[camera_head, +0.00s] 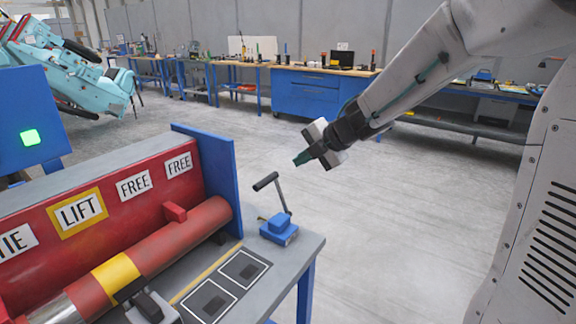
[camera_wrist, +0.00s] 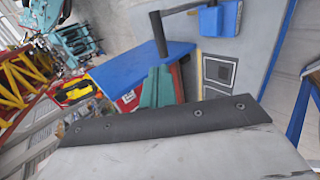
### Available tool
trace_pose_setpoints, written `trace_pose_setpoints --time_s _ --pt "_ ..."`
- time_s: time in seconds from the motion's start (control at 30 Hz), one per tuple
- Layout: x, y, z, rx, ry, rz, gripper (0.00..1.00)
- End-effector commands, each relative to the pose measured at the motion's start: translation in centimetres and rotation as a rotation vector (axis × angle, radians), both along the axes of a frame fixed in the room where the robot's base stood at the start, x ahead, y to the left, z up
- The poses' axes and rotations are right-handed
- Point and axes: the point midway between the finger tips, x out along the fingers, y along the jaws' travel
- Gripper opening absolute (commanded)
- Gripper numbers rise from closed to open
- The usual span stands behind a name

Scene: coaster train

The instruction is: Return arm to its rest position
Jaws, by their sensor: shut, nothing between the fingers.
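My gripper (camera_head: 303,158) hangs in open air in the head view, right of the red machine and above the floor. Its green fingertips are together and hold nothing. In the wrist view the green fingers (camera_wrist: 158,87) show over the blue end panel and the bench. My arm reaches in from the upper right, extended out over the floor. The blue lever unit (camera_head: 279,229) with its black handle stands on the grey bench below my gripper, apart from it.
The red machine (camera_head: 110,195) carries LIFT and FREE labels and a red cylinder. Its blue end panel (camera_head: 207,170) rises near my gripper. Two outlined squares (camera_head: 225,285) mark the bench top. Workbenches and a blue cabinet (camera_head: 310,92) line the back. Floor between is clear.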

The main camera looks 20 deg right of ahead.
Motion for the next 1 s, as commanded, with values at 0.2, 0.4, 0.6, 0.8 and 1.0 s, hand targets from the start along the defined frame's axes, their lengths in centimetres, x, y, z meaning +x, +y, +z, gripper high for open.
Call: trace_pose_setpoints --time_s 0.2,0.4,0.6,0.8,1.0 --pt "0.2 -0.5 0.2 -0.012 -0.005 -0.025 0.0" --pt "2.5 -6.0 0.6 0.009 -0.064 -0.438 0.0" --pt "-2.9 -13.6 2.7 0.117 -0.06 -1.14 0.0" --pt "-15.8 -14.3 1.5 0.264 0.188 -1.738 0.0" --pt "-28.8 -6.9 -0.3 0.407 0.642 -2.063 0.0"
